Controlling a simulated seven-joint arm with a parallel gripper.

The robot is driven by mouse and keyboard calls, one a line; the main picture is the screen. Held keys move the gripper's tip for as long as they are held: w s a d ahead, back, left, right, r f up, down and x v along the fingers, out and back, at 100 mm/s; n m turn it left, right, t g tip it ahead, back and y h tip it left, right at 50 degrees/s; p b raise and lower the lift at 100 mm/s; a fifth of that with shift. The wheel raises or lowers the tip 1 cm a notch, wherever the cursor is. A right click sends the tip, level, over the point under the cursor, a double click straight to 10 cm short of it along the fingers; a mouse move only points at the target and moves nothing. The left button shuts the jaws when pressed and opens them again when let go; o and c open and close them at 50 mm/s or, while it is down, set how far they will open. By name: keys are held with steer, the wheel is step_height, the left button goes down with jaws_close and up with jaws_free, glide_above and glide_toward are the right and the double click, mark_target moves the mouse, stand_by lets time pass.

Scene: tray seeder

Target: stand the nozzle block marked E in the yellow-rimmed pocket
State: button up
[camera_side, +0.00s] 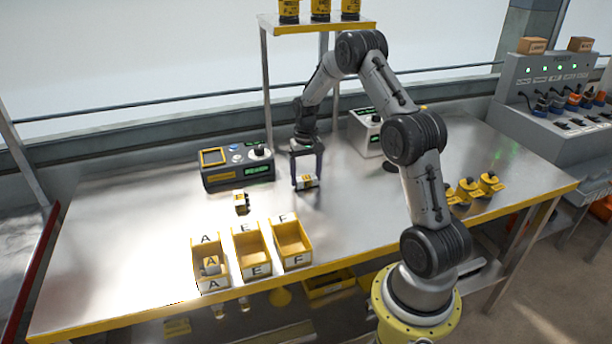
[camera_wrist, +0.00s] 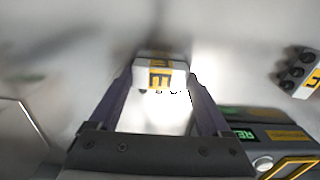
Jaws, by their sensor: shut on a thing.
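My gripper (camera_side: 306,178) is shut on the nozzle block marked E (camera_side: 307,184), behind the pockets in the side view. In the wrist view the white block E (camera_wrist: 160,76), with its orange label, sits between the two fingertips (camera_wrist: 162,88). Whether it touches the table is hard to tell. Three yellow-walled pockets stand at the table's front: pocket A (camera_side: 196,262), pocket E (camera_side: 235,250) and pocket F (camera_side: 277,242). Pockets E and F look empty.
Another nozzle block (camera_side: 241,202) lies behind the pockets; it also shows in the wrist view (camera_wrist: 298,72). A control box (camera_side: 236,170) stands left of my gripper, and a pale box (camera_side: 366,132) stands behind right. The table's left side is clear.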

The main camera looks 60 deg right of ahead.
mark_target(306, 177)
steer(key=shift+f, duration=0.15)
steer(key=o, duration=1.3)
step_height(306, 177, up, 12)
steer(key=s+a+r+n+t, duration=0.1)
steer(key=s+a+r+n, duration=0.1)
steer(key=a+r, duration=0.75)
steer(key=s+a+r+n+t, duration=0.2)
steer(key=s+a+n+t, duration=0.2)
steer(key=s+a, duration=1.5)
steer(key=a+n, duration=0.1)
steer(key=n, duration=0.2)
steer(key=shift+s+t, duration=0.25)
steer(key=shift+t, duration=0.05)
